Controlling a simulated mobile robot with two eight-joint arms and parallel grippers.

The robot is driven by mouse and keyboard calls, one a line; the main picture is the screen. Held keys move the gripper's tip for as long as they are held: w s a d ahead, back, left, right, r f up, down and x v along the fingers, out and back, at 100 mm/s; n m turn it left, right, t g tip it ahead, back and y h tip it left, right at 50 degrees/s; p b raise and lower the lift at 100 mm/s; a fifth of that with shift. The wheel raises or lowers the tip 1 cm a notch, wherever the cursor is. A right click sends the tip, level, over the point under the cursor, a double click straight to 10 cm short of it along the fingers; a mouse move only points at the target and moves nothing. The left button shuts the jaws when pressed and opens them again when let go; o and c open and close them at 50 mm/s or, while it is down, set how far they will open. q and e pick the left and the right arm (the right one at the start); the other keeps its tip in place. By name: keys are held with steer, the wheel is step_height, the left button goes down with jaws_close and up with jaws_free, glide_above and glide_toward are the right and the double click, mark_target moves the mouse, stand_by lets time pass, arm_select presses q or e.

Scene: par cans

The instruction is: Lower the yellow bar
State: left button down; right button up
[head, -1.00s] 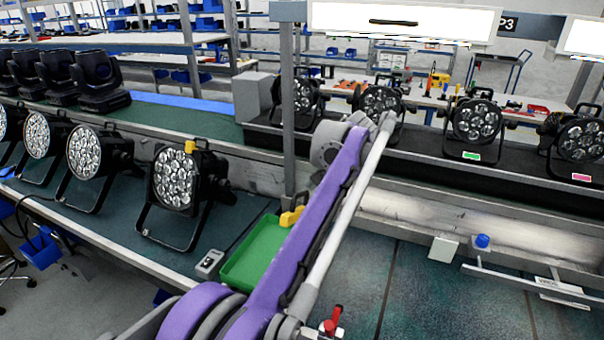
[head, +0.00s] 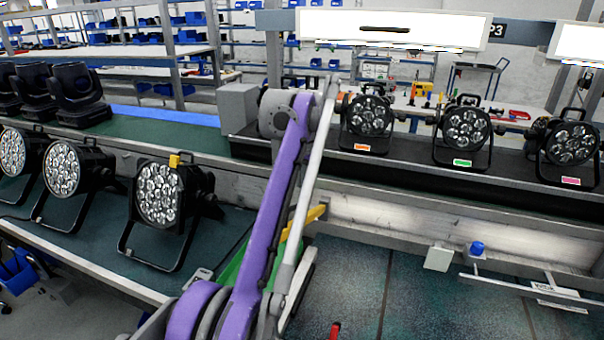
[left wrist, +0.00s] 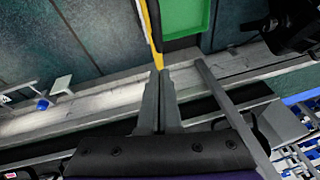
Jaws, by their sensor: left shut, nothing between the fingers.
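The yellow bar (head: 314,215) shows in the head view just right of my purple left arm, slanting up to the right. My arm hides part of it. In the left wrist view the yellow bar (left wrist: 152,32) runs from the top edge down to my fingertips, beside the green tray. My left gripper (left wrist: 159,73) is shut and empty, its fingertips at the bar's near end. I cannot tell whether they touch it. In the head view my own arm links hide where the fingers are. My right gripper is not in view.
The green tray (head: 232,272) lies partly behind my arm; it also shows in the left wrist view (left wrist: 186,15). A par can (head: 158,193) with a yellow block on top stands left of it. More par cans (head: 466,127) stand on the back conveyor. The surface at front right is mostly clear.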

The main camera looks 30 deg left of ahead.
mark_target(290, 226)
arm_select(q)
steer(key=shift+s+a+f+b, duration=0.1)
steer(key=shift+s+f+b, duration=0.2)
steer(key=shift+f, duration=0.4)
steer(key=shift+s+a+f+b, duration=0.1)
steer(key=shift+s+f+b, duration=0.2)
steer(key=shift+f, duration=0.4)
steer(key=shift+s+a+f+b, duration=0.1)
steer(key=shift+s+f+b, duration=0.2)
steer(key=shift+f, duration=0.4)
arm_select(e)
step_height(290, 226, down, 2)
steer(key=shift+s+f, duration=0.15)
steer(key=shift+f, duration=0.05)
arm_select(q)
steer(key=shift+d, duration=0.1)
